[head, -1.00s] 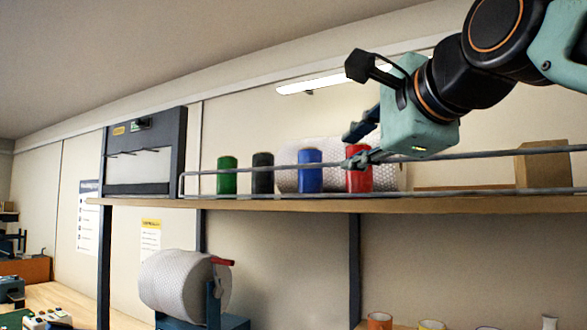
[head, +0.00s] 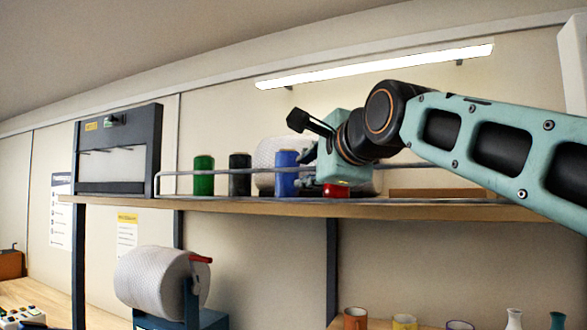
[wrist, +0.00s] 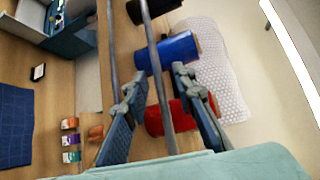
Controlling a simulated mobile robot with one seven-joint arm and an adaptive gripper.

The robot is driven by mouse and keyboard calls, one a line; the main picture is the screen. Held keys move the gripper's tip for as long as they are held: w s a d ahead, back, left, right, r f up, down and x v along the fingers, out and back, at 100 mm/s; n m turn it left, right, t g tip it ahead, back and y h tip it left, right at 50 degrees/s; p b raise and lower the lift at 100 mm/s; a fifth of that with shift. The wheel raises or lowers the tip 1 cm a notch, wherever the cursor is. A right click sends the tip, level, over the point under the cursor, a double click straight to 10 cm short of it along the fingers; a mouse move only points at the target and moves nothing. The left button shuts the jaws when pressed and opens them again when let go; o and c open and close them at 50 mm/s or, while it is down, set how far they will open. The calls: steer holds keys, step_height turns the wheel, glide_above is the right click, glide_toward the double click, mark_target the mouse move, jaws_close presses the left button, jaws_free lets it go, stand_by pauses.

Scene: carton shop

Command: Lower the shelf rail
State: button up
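The shelf rail (head: 230,171) is a grey metal bar along the shelf's front edge, raised above the board, with a second bar low at the edge. The rail shows in the wrist view (wrist: 152,45) as the right of two long bars. My gripper (head: 308,168) is at the rail in front of the red spool. In the wrist view my gripper (wrist: 155,90) is open, with one finger on each side of the raised bar. The bar runs between the fingers; I cannot tell whether either touches it. The rail's right part is hidden behind my arm in the head view.
Behind the rail stand green (head: 203,176), black (head: 240,175), blue (head: 286,174) and red (wrist: 180,115) spools and a bubble-wrap roll (wrist: 208,70). The wooden shelf (head: 250,205) bears them. Below are a wrap roll (head: 160,282) and several cups (head: 356,318).

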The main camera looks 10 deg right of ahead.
steer(key=shift+c, duration=0.4)
jaws_close()
steer(key=shift+f+b, duration=0.1)
steer(key=shift+b, duration=0.2)
steer(key=shift+s+f+b, duration=0.1)
steer(key=shift+f+b, duration=0.1)
steer(key=shift+b, duration=0.65)
steer(key=s+a+f+n+t+y+b, duration=0.1)
steer(key=s+f+n+y+b, duration=0.1)
steer(key=n+y+b, duration=0.6)
steer(key=s+a+f+n+t+y+b, duration=0.2)
steer(key=n+y+b, duration=0.5)
steer(key=n+b, duration=0.8)
steer(key=shift+s+a+f+n+y+b, duration=0.3)
steer(key=shift+s+f+y+b, duration=0.1)
steer(key=shift+f, duration=0.25)
steer(key=shift+n, duration=0.3)
